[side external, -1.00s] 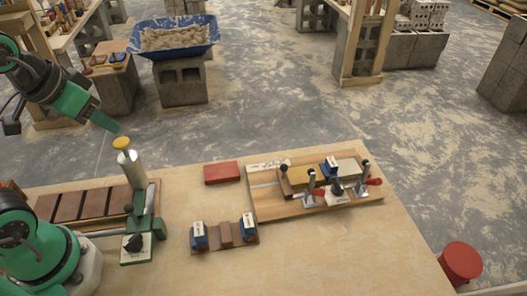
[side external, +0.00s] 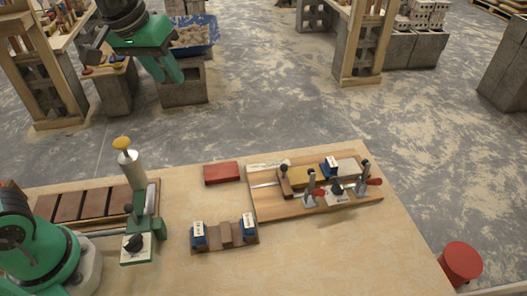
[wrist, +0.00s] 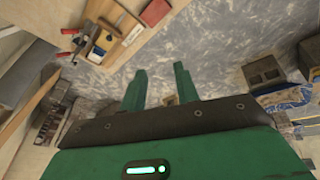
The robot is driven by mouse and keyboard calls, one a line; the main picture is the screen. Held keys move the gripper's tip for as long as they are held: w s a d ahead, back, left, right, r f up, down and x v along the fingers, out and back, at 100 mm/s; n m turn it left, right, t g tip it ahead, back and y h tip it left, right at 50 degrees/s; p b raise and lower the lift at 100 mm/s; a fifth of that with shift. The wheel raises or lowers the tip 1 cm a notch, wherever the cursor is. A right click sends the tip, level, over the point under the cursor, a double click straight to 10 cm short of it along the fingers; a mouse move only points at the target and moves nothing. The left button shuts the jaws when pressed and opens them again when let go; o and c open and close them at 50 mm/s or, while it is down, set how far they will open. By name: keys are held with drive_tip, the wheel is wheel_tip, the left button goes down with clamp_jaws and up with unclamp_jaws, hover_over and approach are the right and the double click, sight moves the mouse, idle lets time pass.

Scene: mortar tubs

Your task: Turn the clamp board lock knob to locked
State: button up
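The clamp board (side external: 270,206) lies on the right part of the bench and holds a yellowish block (side external: 307,176), a blue piece (side external: 330,168) and two clamps with red handles. The lock knob (side external: 338,187) is small and dark on a white plate between the clamps; its setting is too small to read. My gripper (side external: 170,77) is high above the bench's far side, left of the board and well away from it. In the wrist view its fingers (wrist: 160,72) are apart with nothing between them. The board (wrist: 128,12) shows there at upper left.
A red block (side external: 221,173) lies left of the board. A wooden fixture (side external: 225,247) with blue ends sits in front. A green stand (side external: 150,224) with a dark knob on a white plate is at left. The bench's right front is clear.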

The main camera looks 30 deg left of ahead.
drive_tip(key=w+d+n+g, duration=0.1)
drive_tip(key=w+d+n, duration=0.1)
drive_tip(key=w+d, duration=0.55)
drive_tip(key=n+g, duration=0.3)
drive_tip(key=n, duration=0.1)
hover_over(339, 183)
drive_tip(key=shift+y, duration=0.4)
wheel_tip(339, 183, down, 17)
drive_tip(key=shift+f, duration=0.2)
drive_tip(key=shift+d+f, duration=0.1)
drive_tip(key=shift+f, duration=0.05)
drive_tip(key=shift+f, duration=3.9)
drive_tip(key=shift+c, duration=0.4)
